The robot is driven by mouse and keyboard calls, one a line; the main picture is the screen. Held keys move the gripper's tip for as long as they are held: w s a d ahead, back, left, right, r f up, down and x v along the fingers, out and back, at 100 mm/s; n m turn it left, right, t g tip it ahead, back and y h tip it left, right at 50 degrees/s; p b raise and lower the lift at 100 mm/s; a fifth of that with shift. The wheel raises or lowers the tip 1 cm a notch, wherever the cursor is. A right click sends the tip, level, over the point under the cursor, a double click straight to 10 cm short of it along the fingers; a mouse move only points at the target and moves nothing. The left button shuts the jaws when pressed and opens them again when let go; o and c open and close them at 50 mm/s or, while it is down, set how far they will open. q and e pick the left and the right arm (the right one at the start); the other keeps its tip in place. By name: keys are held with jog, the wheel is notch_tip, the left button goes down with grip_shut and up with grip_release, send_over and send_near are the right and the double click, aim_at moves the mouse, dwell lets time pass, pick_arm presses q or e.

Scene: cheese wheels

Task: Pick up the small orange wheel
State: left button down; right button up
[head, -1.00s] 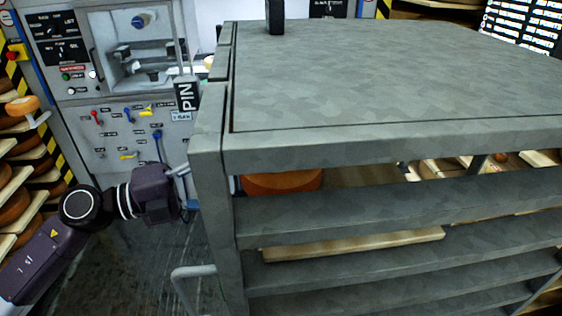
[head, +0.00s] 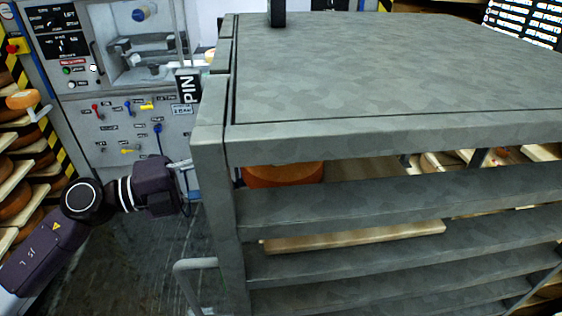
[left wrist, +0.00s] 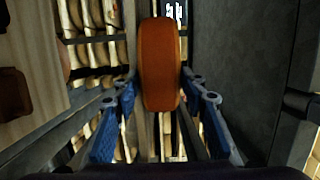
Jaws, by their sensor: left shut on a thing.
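A small orange wheel (left wrist: 160,60) stands edge-on between the blue-padded fingers of my left gripper (left wrist: 160,92) in the left wrist view. The fingers are shut on its two sides. In the head view my left gripper (head: 182,165) reaches rightward to the grey rack's left corner post (head: 214,185), which hides its fingertips. An orange wheel (head: 283,175) shows just past that post, under the rack's top, and looks like the held one. Its upper part is hidden by the top's edge. My right gripper is in neither view.
The grey metal rack (head: 400,75) fills the right, with narrow gaps between its bars and a wooden board (head: 355,238) inside. A control panel (head: 115,120) stands behind my left arm. Shelves of wheels (head: 20,200) line the far left. Floor (head: 125,260) shows below the arm.

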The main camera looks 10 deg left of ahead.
pick_arm(q)
jog(key=shift+r, duration=0.25)
jog(key=r+b+v, duration=0.3)
jog(key=b+v, duration=0.5)
jog(key=v, duration=1)
jog(key=shift+r+b, duration=0.15)
jog(key=shift+b, duration=0.15)
